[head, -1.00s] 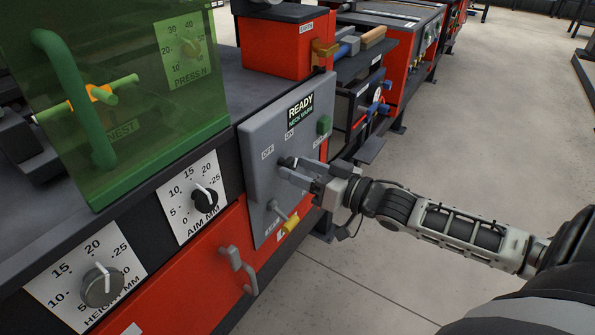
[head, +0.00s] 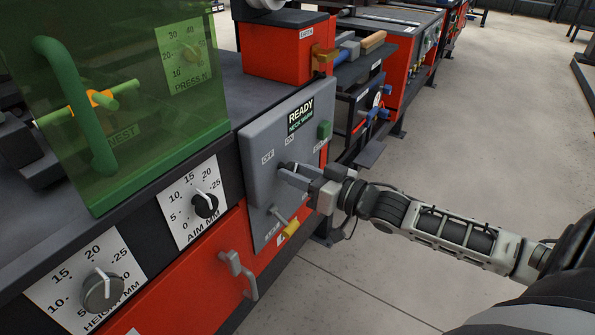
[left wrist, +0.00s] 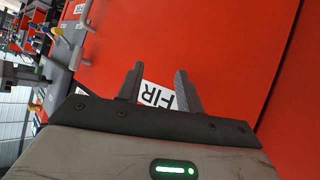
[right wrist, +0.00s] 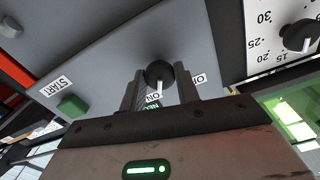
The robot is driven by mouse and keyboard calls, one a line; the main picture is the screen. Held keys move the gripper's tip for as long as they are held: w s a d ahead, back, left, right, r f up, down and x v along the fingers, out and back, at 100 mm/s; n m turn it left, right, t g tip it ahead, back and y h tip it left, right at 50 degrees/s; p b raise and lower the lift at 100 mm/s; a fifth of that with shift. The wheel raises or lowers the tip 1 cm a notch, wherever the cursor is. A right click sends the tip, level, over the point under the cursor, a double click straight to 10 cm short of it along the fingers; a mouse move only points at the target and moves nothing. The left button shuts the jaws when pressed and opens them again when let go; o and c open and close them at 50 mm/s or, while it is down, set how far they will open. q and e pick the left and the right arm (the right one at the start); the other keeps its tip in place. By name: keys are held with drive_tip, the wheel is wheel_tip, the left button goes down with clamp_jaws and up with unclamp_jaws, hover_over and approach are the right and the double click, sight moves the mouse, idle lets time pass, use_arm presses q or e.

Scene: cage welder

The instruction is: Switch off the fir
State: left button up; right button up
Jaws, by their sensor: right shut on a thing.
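The grey control panel (head: 262,195) carries OFF and ON labels around a black rotary knob (right wrist: 160,73). My right gripper (head: 290,172) is shut on this knob, with a finger on either side of it in the right wrist view. The knob's white mark lies near the ON label (right wrist: 154,97). The display (head: 300,110) reads READY. My left gripper (left wrist: 156,78) is open and empty, its fingers apart in front of a red panel with a FIR label (left wrist: 158,95). It is outside the head view.
A green START button (head: 325,130) sits right of the knob, and a small lever (head: 279,214) below it. AIM (head: 205,205) and HEIGHT (head: 102,290) dials are to the left. A grey handle (head: 238,272) sticks out from the red front. Open floor lies right.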

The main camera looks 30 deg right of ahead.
drive_tip(key=n+p, duration=0.3)
drive_tip(key=n, duration=0.1)
drive_tip(key=shift+r, duration=0.15)
drive_tip(key=shift+n+p, duration=0.45)
drive_tip(key=shift+n, duration=0.15)
use_arm(q)
wheel_tip(320, 180, up, 7)
drive_tip(key=a+t+p, duration=0.1)
drive_tip(key=p, duration=0.1)
drive_tip(key=shift+s+a+y, duration=0.2)
drive_tip(key=shift+s+y, duration=0.05)
drive_tip(key=shift+y, duration=0.05)
use_arm(e)
drive_tip(key=n, duration=0.6)
drive_tip(key=shift+n, duration=0.3)
use_arm(q)
drive_tip(key=shift+s, duration=0.1)
use_arm(e)
drive_tip(key=o, duration=1)
drive_tip(key=shift+c, duration=0.2)
